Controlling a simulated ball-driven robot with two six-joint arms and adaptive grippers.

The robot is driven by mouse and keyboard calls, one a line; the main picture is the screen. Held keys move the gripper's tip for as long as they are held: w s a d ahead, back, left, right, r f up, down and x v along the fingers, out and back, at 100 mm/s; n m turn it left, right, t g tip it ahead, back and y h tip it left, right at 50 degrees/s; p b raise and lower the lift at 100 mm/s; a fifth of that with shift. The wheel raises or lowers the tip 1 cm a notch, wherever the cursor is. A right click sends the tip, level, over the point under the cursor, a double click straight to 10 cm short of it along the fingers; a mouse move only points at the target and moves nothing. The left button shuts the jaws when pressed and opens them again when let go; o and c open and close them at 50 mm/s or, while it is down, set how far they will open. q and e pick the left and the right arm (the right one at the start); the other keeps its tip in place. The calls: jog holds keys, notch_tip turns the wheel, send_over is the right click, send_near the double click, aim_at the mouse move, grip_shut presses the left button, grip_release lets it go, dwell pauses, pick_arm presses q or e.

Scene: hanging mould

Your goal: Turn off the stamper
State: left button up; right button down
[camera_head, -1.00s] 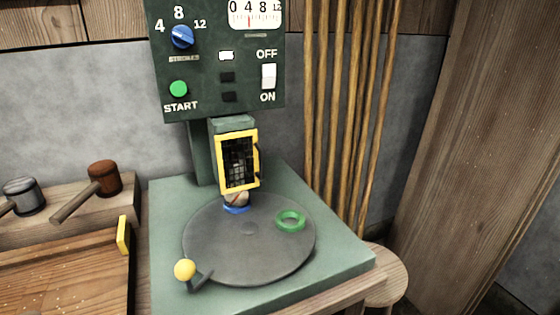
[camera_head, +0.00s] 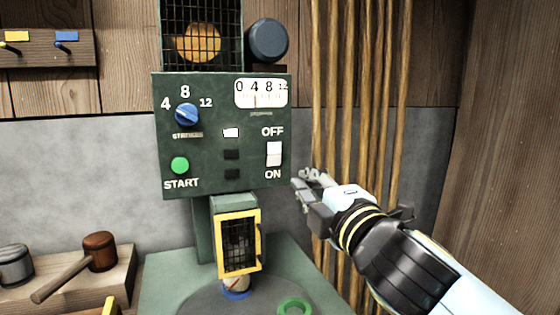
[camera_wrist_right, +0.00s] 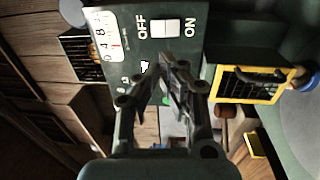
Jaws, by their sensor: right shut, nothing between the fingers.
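The stamper's green control panel (camera_head: 215,180) faces me, with a white rocker switch (camera_head: 274,154) between the OFF label above and the ON label below. I cannot tell surely which way the rocker is tipped. My right gripper (camera_head: 303,182) is shut and empty, just right of the panel's lower right edge, to the lower right of the switch and apart from it. In the right wrist view the switch (camera_wrist_right: 165,29) shows beyond the shut fingers (camera_wrist_right: 172,72). My left gripper is not in view.
The panel also carries a blue strokes knob (camera_head: 186,114), a green START button (camera_head: 180,165) and a white-lit indicator (camera_head: 231,132). A yellow-framed mesh guard (camera_head: 239,243) hangs below. Wooden poles (camera_head: 345,90) stand close behind my right arm. Mallets (camera_head: 99,250) lie at left.

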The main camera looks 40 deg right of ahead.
aim_at(275, 149)
jog(key=shift+w, duration=0.1)
jog(key=p+x, duration=0.2)
jog(key=x, duration=1.2)
jog(key=shift+w+d+r, duration=0.1)
dwell(0.3)
